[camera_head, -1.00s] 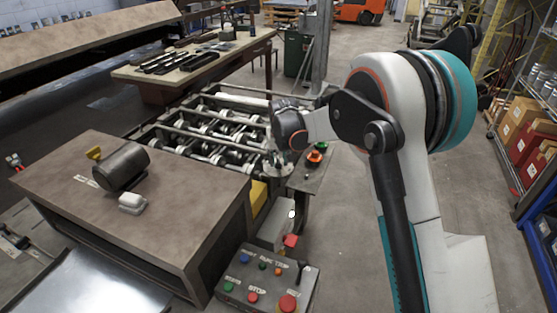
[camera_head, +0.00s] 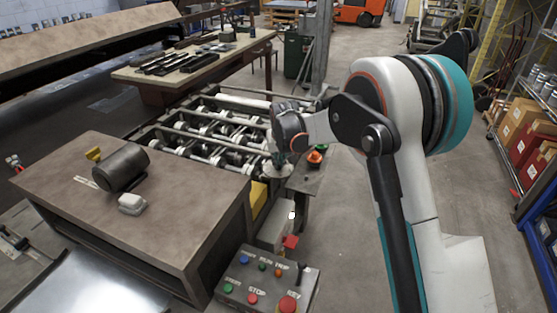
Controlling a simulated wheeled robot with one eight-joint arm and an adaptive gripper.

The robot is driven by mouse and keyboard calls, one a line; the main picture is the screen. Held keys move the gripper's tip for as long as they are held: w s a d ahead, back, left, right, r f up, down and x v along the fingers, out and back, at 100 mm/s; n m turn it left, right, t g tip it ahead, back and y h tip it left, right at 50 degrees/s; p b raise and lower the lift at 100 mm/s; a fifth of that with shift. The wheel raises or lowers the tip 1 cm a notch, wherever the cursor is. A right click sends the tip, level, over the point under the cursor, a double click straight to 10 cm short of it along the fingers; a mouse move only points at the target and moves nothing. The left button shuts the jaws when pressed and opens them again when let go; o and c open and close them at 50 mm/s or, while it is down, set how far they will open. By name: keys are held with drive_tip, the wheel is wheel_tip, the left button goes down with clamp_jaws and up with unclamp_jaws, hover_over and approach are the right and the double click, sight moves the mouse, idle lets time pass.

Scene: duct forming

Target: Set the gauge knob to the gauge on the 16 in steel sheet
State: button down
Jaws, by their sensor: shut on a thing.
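My gripper (camera_head: 279,160) points down at the right end of the roller machine (camera_head: 213,135), beside the orange button. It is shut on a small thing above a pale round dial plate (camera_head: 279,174). This looks like the gauge knob, but my fingers and wrist hide it, and its setting cannot be read. A shiny steel sheet (camera_head: 95,287) lies at the lower left. No gauge marking is legible on it in this view.
A brown machine table (camera_head: 185,205) with a dark motor (camera_head: 121,167) stands at left. A button panel (camera_head: 265,285) is in front, a red-tipped part (camera_head: 291,241) above it. An orange button (camera_head: 316,157) sits close right of my gripper. Shelves with boxes (camera_head: 525,140) stand at right.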

drive_tip(key=n+y, duration=0.1)
drive_tip(key=n, duration=0.1)
drive_tip(key=n+g+b, duration=0.1)
drive_tip(key=n, duration=0.2)
drive_tip(key=shift+w+d+y, duration=0.1)
drive_tip(key=shift+d+y, duration=0.05)
drive_tip(key=shift+y, duration=0.25)
drive_tip(key=n+g, duration=0.1)
drive_tip(key=n, duration=0.2)
drive_tip(key=n+y, duration=0.1)
drive_tip(key=n, duration=0.2)
drive_tip(key=shift+w+d+g+b, duration=0.1)
drive_tip(key=shift+g+b, duration=0.25)
drive_tip(key=shift+g, duration=0.05)
drive_tip(key=shift+n, duration=0.3)
drive_tip(key=c, duration=1.7)
unclamp_jaws()
drive_tip(key=v, duration=1.2)
drive_tip(key=shift+d, duration=0.2)
